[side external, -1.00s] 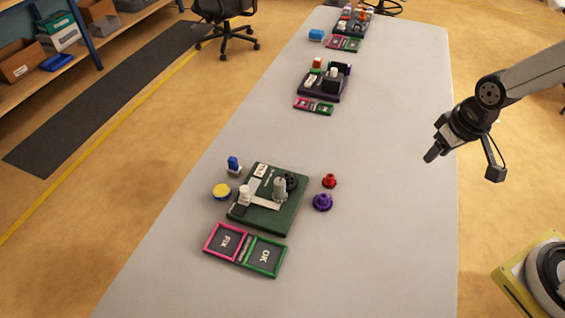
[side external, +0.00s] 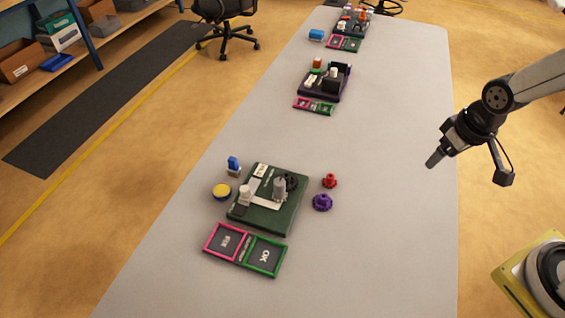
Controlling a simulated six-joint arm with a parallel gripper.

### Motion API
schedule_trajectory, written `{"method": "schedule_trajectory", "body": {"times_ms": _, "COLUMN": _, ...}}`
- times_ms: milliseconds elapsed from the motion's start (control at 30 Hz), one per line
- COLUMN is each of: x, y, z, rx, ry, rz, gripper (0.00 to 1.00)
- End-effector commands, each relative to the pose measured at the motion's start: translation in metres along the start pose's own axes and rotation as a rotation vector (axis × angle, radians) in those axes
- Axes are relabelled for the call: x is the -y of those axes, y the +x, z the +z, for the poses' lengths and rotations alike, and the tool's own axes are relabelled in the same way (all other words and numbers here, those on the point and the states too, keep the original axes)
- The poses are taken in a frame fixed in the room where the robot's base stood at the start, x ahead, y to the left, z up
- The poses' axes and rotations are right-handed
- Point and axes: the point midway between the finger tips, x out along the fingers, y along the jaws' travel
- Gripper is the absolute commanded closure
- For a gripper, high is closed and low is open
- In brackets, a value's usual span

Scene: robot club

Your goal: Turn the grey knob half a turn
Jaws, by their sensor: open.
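A grey knob (side external: 280,189) stands upright on a dark green board (side external: 272,217) on the long table. A black toothed wheel (side external: 291,181) sits just behind it on the same board. A white cylindrical part (side external: 245,195) stands at the board's left side. My gripper (side external: 433,160) is open and empty, up in the air at the right, well apart from the board and knob. Its fingers point down and left. They look small here, and the gap between them is hard to make out.
A red gear-like piece (side external: 329,181) and a purple one (side external: 322,202) lie right of the board. A blue part (side external: 233,165) and a yellow-topped disc (side external: 222,191) lie left. Pink (side external: 225,242) and green (side external: 265,257) framed trays lie in front.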

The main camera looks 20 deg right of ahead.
Motion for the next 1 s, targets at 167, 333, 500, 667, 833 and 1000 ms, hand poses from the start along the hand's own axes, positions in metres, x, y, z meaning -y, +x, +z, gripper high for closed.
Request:
{"method": "schedule_trajectory", "body": {"times_ms": 167, "x": 0.007, "y": 0.003, "z": -0.016, "rx": 0.011, "ry": -0.149, "rz": -0.007, "gripper": 0.21}}
{"method": "schedule_trajectory", "body": {"times_ms": 333, "x": 0.021, "y": 0.009, "z": -0.041, "rx": 0.028, "ry": -0.399, "rz": -0.021, "gripper": 0.21}}
{"method": "schedule_trajectory", "body": {"times_ms": 500, "x": 0.040, "y": 0.017, "z": -0.068, "rx": 0.043, "ry": -0.693, "rz": -0.040, "gripper": 0.21}}
{"method": "schedule_trajectory", "body": {"times_ms": 667, "x": 0.060, "y": 0.026, "z": -0.091, "rx": 0.056, "ry": -0.971, "rz": -0.062, "gripper": 0.21}}
{"method": "schedule_trajectory", "body": {"times_ms": 833, "x": 0.084, "y": 0.037, "z": -0.114, "rx": 0.064, "ry": -1.266, "rz": -0.089, "gripper": 0.21}}
{"method": "schedule_trajectory", "body": {"times_ms": 1000, "x": 0.110, "y": 0.049, "z": -0.133, "rx": 0.069, "ry": -1.561, "rz": -0.120, "gripper": 0.21}}
